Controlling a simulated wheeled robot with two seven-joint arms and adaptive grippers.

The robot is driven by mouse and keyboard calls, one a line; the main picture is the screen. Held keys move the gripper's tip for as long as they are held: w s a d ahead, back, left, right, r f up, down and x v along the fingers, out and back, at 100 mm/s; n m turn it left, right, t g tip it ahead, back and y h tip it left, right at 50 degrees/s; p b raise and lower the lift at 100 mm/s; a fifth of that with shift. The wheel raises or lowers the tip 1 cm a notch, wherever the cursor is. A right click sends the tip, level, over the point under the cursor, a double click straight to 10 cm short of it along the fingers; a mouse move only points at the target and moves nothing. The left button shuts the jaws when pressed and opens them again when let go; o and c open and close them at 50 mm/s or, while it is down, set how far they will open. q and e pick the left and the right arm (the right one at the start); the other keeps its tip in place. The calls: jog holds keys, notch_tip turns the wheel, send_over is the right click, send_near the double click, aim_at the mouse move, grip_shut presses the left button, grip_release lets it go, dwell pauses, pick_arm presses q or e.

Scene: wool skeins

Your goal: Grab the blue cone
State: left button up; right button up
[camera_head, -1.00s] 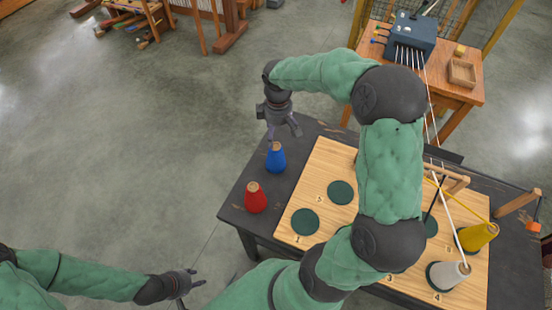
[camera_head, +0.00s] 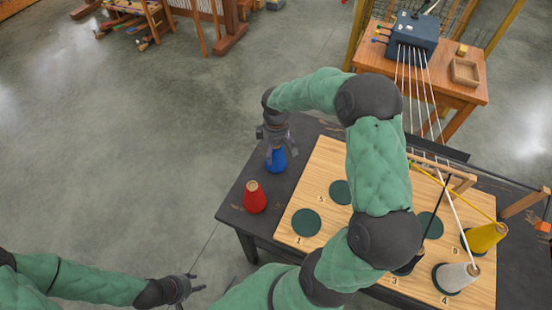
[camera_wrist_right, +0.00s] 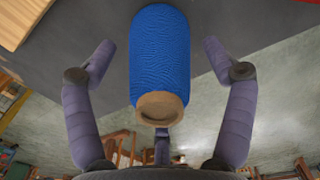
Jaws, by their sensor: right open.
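The blue cone (camera_head: 276,160) stands on the dark table, partly hidden under my right gripper (camera_head: 275,143). In the right wrist view the blue cone (camera_wrist_right: 161,60), with its tan wooden tip toward the palm, lies between the spread fingers of the right gripper (camera_wrist_right: 160,58). Gaps show on both sides between the fingers and the cone. My right gripper is open above and around the cone's top. My left gripper (camera_head: 190,286) is low at the left, away from the table, with its fingers apart and empty.
A red cone (camera_head: 255,198) stands close in front of the blue one. A wooden board (camera_head: 318,180) with dark green round pads holds a white cone (camera_head: 452,276) and a yellow cone (camera_head: 484,237). My right arm hangs over the board and hides part of it.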

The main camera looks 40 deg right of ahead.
jog(key=c, duration=1.4)
jog(key=shift+r, duration=0.1)
